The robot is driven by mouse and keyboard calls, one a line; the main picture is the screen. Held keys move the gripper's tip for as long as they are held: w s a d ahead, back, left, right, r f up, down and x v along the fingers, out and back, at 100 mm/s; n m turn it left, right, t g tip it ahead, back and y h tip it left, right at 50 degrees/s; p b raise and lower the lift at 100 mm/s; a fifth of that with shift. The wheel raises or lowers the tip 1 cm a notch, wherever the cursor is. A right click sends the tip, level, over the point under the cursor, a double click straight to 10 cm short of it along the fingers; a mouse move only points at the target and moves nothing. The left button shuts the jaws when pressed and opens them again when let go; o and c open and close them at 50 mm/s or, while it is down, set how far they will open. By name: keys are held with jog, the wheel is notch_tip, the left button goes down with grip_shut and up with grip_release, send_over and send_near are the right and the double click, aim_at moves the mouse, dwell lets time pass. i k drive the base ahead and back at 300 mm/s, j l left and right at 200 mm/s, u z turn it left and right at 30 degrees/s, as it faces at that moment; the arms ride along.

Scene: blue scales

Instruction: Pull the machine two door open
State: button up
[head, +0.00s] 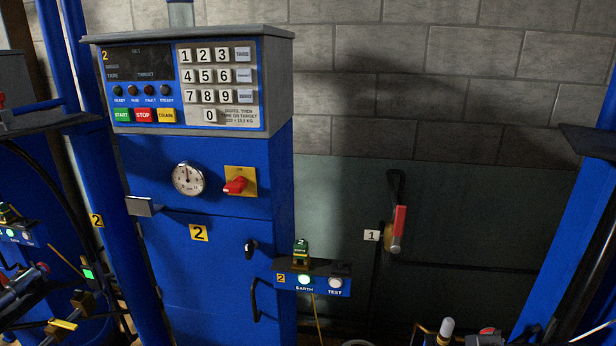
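Machine two is a tall blue cabinet (145,180) left of centre in the head view, marked with a yellow "2" plate (199,233). Its lower front panel (195,290) looks like the door and appears shut. A dark bar handle (256,300) stands at the panel's right edge, with a black knob or latch (251,247) above it. The panel's bottom is cut off by the frame. My gripper is not in view.
A small box with EARTH and TEST lamps (319,284) juts out just right of the handle; the EARTH lamp glows. A red-handled lever (398,222) hangs on the wall by a "1" tag. A blue post (575,220) stands at right. Equipment crowds the lower left.

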aim_at(198, 262)
jog(key=u, duration=1.25)
